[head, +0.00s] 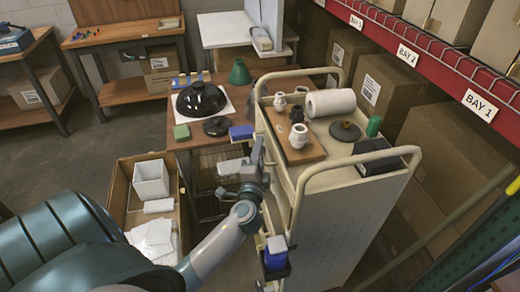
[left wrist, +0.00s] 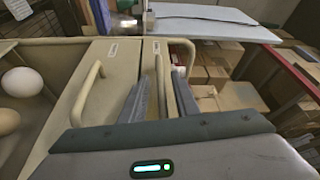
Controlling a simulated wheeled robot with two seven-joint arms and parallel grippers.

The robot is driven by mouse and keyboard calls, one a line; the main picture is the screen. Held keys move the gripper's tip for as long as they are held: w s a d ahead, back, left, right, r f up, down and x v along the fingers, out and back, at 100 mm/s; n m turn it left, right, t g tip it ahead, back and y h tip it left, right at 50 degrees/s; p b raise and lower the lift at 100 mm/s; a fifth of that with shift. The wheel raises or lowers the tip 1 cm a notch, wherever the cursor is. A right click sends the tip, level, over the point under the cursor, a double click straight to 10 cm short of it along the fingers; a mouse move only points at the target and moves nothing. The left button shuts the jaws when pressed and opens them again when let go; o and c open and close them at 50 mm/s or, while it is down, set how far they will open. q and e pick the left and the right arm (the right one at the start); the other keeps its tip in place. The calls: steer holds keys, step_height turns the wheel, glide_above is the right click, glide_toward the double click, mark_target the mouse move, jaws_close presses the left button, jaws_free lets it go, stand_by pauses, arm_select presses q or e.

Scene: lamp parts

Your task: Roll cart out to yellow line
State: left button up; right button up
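The cream cart (head: 345,228) stands right of centre, with a raised tube handle (head: 362,163) at its near end. On its top are a brown board (head: 292,146) with white fittings, a white roll (head: 331,102), a dark disc, a green cylinder and a dark box. My left gripper (head: 256,166) is at the cart's left side. In the left wrist view its fingers (left wrist: 163,98) are apart, with a cream bar of the cart between them. A gap shows beside the bar, so I see no firm grip. My right gripper is not in view. I see no yellow line on the floor.
A workbench (head: 180,132) with a black dome and green cone stands behind the cart. A cardboard box (head: 127,215) with white items is left of it. A red-beamed rack (head: 430,45) with cartons runs along the right. Grey floor (head: 60,155) is open at left.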

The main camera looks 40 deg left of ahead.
arm_select(q)
steer(key=shift+s, duration=0.1)
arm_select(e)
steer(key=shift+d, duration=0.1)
